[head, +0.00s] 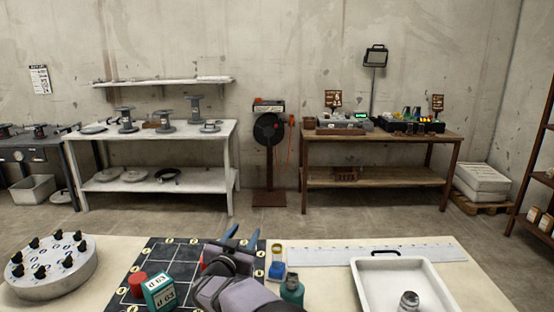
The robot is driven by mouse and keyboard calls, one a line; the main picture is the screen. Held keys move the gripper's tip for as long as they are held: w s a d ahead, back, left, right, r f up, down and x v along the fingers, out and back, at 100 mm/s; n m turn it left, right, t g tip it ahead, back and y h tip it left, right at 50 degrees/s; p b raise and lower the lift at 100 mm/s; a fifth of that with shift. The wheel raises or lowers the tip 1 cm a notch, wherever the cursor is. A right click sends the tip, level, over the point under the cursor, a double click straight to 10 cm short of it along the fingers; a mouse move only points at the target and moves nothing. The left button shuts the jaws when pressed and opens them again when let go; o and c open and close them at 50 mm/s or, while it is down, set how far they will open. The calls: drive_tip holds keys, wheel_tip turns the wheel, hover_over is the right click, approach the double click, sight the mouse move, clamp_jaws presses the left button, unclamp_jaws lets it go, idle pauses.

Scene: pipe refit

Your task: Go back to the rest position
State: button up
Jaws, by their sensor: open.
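My gripper (241,236) is in the lower middle of the head view, over the far right part of a dark gridded board (148,258). Its two blue fingers are apart and point away from me, and I see nothing between them. My wrist and forearm cover part of the board. A teal block marked "d 63" (159,293) and a red cylinder (137,285) stand on the board left of my arm. Another bit of red shows right behind my wrist, mostly hidden.
Right of my gripper are a blue-and-yellow piece (277,268), a teal bottle (292,291), a long ruler (370,253) and a white tray (373,292) holding a metal piece. A round knobbed block (52,287) stands at left.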

drive_tip(key=s+r+n+g+y+p, duration=0.1)
drive_tip(key=s+n+g+y+p, duration=0.45)
drive_tip(key=s+y, duration=0.35)
drive_tip(key=s+d+f+g+h+p, duration=0.1)
drive_tip(key=s+d+g, duration=0.2)
drive_tip(key=s+d, duration=0.5)
drive_tip(key=s+d+f+m+g+h+p, duration=0.1)
drive_tip(key=s+d+g, duration=0.3)
drive_tip(key=s+d, duration=0.4)
drive_tip(key=s+d+f+g+h+p, duration=0.2)
drive_tip(key=s+d, duration=0.6)
drive_tip(key=s, duration=1.1)
drive_tip(key=shift+d+f+m+g+h+p, duration=0.35)
drive_tip(key=shift+g+h+p, duration=0.4)
drive_tip(key=shift+g, duration=0.3)
